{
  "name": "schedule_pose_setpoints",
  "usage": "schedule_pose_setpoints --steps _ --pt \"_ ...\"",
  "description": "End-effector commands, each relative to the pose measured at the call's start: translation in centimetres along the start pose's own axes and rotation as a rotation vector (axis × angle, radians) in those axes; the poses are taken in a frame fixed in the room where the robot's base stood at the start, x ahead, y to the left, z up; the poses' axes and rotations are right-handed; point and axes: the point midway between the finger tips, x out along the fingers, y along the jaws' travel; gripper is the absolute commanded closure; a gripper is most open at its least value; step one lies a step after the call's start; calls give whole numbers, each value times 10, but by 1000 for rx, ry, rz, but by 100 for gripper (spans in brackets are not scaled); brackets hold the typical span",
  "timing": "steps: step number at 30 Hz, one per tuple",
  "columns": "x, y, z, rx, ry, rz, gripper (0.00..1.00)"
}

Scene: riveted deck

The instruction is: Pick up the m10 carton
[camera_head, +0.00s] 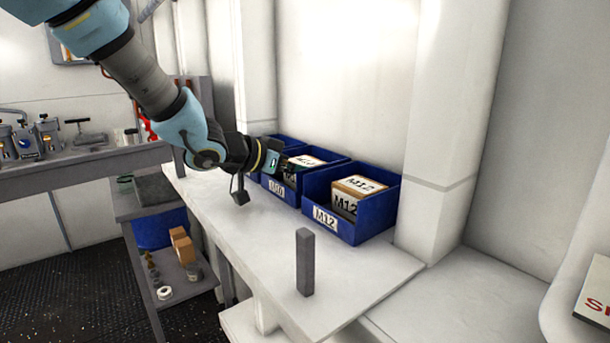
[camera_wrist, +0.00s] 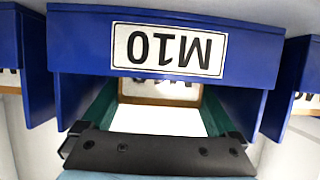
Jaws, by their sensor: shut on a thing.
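The m10 carton (camera_head: 306,160) sits in the middle blue bin labelled M10 (camera_head: 288,196); its white-labelled top shows beyond my gripper. In the wrist view the carton (camera_wrist: 160,119) lies between my two green fingers, with its brown edge and a partly hidden label behind the bin's M10 plate (camera_wrist: 167,50). My gripper (camera_head: 291,168) reaches into the bin from the left and is shut on the carton. The fingertips and the carton's lower part are hidden by the bin and the gripper. I cannot tell whether the carton is clear of the bin floor.
An M12 bin (camera_head: 376,217) with an M12 carton (camera_head: 357,188) stands close on the right. Another blue bin stands on the left. A grey upright post (camera_head: 305,262) stands on the white bench (camera_head: 255,235) in front. The wall is close behind the bins.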

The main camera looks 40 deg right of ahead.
Motion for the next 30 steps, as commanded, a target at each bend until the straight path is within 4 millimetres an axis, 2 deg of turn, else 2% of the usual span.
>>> schedule_pose_setpoints --steps 1,11,20,30 --pt "0 0 0 0 0 0 46" --pt "0 0 0 0 0 0 82" --pt "-3 -1 -7 2 3 -1 82" --pt "-27 0 -67 6 3 -2 82"
